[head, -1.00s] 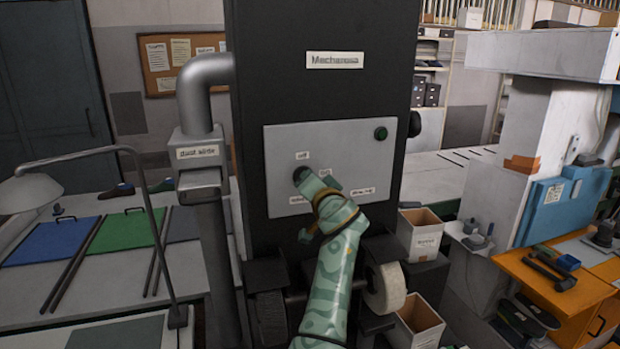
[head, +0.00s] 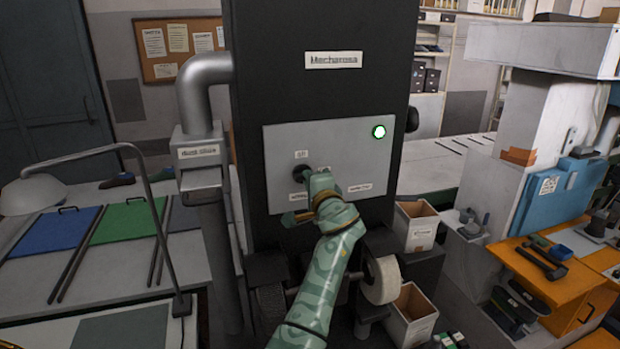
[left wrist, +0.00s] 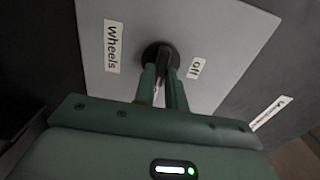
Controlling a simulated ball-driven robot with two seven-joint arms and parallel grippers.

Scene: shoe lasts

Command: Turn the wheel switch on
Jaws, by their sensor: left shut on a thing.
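The wheel switch is a dark round knob (head: 300,172) on the grey panel (head: 350,148) of the tall black machine. It also shows in the left wrist view (left wrist: 151,54), between labels reading "Wheels" and "off". My left gripper (left wrist: 167,72) is shut on the knob, its two green fingers reaching to it. In the head view my left gripper (head: 311,180) covers part of the knob and the labels beside it. A round lamp (head: 379,132) at the panel's upper right glows white with a green rim. My right gripper is not in view.
A pale wheel (head: 382,280) sits below the panel, close to my arm. Open boxes (head: 415,228) stand to its right. A grey pipe (head: 205,85) and a bench with a lamp arm (head: 160,230) are at the left.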

